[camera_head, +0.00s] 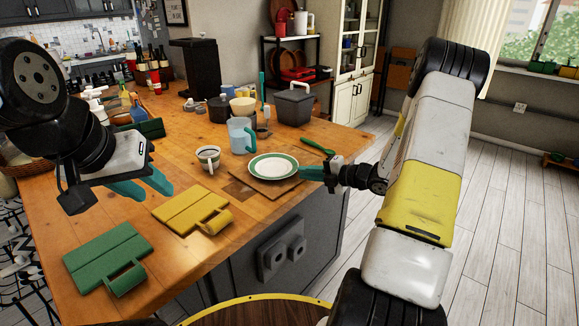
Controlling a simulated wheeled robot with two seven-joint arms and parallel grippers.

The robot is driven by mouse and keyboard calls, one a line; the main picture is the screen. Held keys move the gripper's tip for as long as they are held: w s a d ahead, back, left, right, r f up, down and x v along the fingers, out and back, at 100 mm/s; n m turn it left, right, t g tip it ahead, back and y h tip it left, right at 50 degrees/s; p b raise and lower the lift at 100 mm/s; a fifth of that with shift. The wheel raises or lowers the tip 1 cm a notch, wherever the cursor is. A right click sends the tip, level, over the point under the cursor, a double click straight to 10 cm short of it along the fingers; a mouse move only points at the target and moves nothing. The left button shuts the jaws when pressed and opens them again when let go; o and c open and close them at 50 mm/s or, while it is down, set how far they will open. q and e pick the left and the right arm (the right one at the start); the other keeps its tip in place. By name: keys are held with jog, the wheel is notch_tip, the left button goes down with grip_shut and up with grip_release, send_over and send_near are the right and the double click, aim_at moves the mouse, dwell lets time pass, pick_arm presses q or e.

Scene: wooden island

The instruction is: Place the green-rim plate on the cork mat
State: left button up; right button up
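The green-rim plate (273,165) is white with a green band and looks level near the island's right edge. A brown square mat (262,188), likely the cork mat, shows below it and sticks out at its front. I cannot tell whether the plate rests on the mat or is held just above it. My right gripper (311,172) has its teal fingertips at the plate's right rim. Its finger gap is too small to make out. My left gripper (148,186) is open and empty above the island's left part, its teal fingers apart.
A green spoon (317,147) lies behind right. Yellow (187,208) and green (105,256) boards lie in front. A grey lidded box (293,106) stands behind.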

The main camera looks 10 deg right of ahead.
jog(key=v, duration=0.9)
jog(key=s+a+r+n+g+h, duration=0.1)
jog(key=s+a+r+n+g, duration=0.45)
jog(key=n, duration=0.55)
jog(key=s+a+r+n+g+h, duration=0.1)
jog(key=s+a+r+n+g, duration=0.1)
jog(key=s+a+r+n, duration=0.65)
jog(key=s+r+n+t+h, duration=0.1)
jog(key=s+n, duration=0.4)
jog(key=n, duration=0.8)
jog(key=s+r+n+t+h, duration=0.2)
jog(key=s+r+n+h, duration=0.2)
jog(key=n, duration=0.8)
jog(key=shift+s+d+n+h, duration=0.2)
jog(key=shift+s+n+h, duration=0.15)
jog(key=shift+s+h, duration=0.6)
jog(key=shift+t, duration=0.25)
